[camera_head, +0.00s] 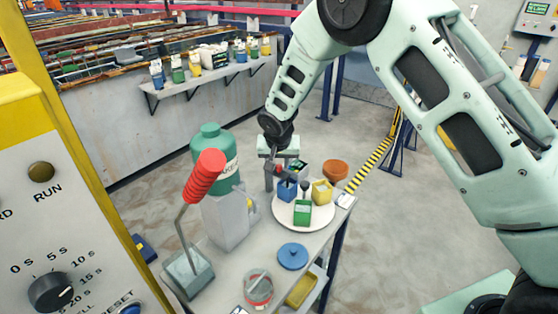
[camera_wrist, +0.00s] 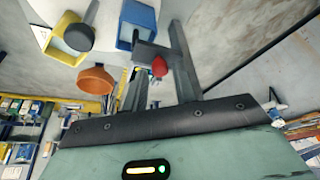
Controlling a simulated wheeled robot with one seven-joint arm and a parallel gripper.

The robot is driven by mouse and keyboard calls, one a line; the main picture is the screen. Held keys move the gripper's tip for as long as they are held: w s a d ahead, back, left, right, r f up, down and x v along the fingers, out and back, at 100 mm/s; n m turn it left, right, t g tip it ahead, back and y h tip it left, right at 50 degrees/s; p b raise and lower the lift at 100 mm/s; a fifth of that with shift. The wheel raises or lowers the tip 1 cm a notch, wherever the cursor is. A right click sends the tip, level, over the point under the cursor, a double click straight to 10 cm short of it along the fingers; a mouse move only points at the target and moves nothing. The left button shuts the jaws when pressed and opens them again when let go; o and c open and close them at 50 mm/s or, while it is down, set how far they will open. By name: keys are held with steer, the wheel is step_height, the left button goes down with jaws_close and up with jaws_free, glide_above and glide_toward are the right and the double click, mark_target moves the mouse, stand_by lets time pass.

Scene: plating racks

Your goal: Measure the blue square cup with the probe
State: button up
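The blue square cup (camera_head: 287,191) stands on the left part of a round white plate on the table. It also shows at the top of the wrist view (camera_wrist: 126,38), close beyond my fingers. My gripper (camera_head: 280,172) is just above and behind this cup. It appears shut on the probe, whose red end (camera_wrist: 159,67) shows between the fingers (camera_wrist: 160,70) in the wrist view. The probe's dark shaft slants toward the blue cup in the head view. I cannot tell whether its tip is inside the cup.
A yellow cup (camera_head: 322,193) and a green cup (camera_head: 302,213) share the white plate (camera_head: 324,217); a dark round knob stands near them. An orange pot (camera_head: 335,171) is behind. A green bottle (camera_head: 211,145) and red-handled lever (camera_head: 204,174) stand left. A blue disc (camera_head: 292,256) lies in front.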

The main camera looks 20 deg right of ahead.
steer(key=shift+w+d+f, duration=0.1)
steer(key=shift+w+f, duration=0.1)
steer(key=shift+f, duration=0.35)
jaws_close()
steer(key=shift+r, duration=3)
jaws_free()
steer(key=shift+r, duration=0.1)
